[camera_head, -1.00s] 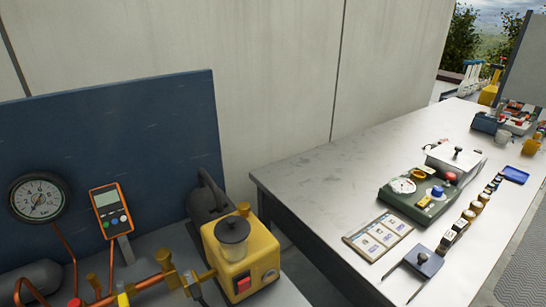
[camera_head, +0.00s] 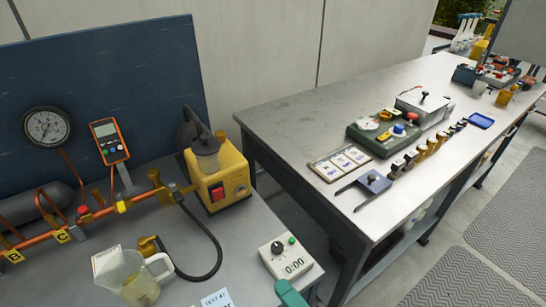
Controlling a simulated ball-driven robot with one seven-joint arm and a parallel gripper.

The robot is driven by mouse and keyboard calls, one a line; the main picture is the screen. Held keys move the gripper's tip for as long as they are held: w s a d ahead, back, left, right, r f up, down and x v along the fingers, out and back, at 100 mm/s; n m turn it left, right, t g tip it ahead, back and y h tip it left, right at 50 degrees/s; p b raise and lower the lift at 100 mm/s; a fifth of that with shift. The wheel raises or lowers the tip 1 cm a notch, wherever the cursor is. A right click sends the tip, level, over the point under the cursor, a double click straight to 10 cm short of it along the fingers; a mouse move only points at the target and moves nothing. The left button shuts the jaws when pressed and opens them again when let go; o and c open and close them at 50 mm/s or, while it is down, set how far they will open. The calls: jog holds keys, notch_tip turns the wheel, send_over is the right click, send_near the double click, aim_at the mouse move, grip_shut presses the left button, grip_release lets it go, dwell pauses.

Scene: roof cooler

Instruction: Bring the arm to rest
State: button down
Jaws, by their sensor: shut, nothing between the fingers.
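My gripper does not show in the head view, and I see no part that is surely my arm. A teal piece (camera_head: 290,293) is cut off by the bottom edge beside a small white timer (camera_head: 285,257). I cannot tell what the teal piece belongs to.
The near bench holds a jug (camera_head: 138,282), copper pipes (camera_head: 90,213), a gauge (camera_head: 47,127), an orange meter (camera_head: 110,141) and a yellow pump (camera_head: 217,172). The right bench (camera_head: 300,112) has a green device (camera_head: 383,134) and a clear left part. Grey mats (camera_head: 455,280) lie on the floor.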

jog(key=s+d+f+m+g+h+p, duration=0.1)
jog(key=s+d+f+m+g+h, duration=0.2)
jog(key=d+f+m+g+h, duration=0.6)
jog(key=s+d+f+m+g, duration=0.2)
jog(key=s+d+m, duration=0.5)
jog(key=d+m, duration=0.1)
jog(key=s+d+f+m+g+p, duration=0.1)
jog(key=s+d+f+m+g, duration=0.1)
jog(key=s+d+m, duration=0.5)
jog(key=shift+s+d+f+m+h, duration=0.25)
jog(key=shift+d+f+m+h, duration=0.15)
jog(key=shift+f+m, duration=0.1)
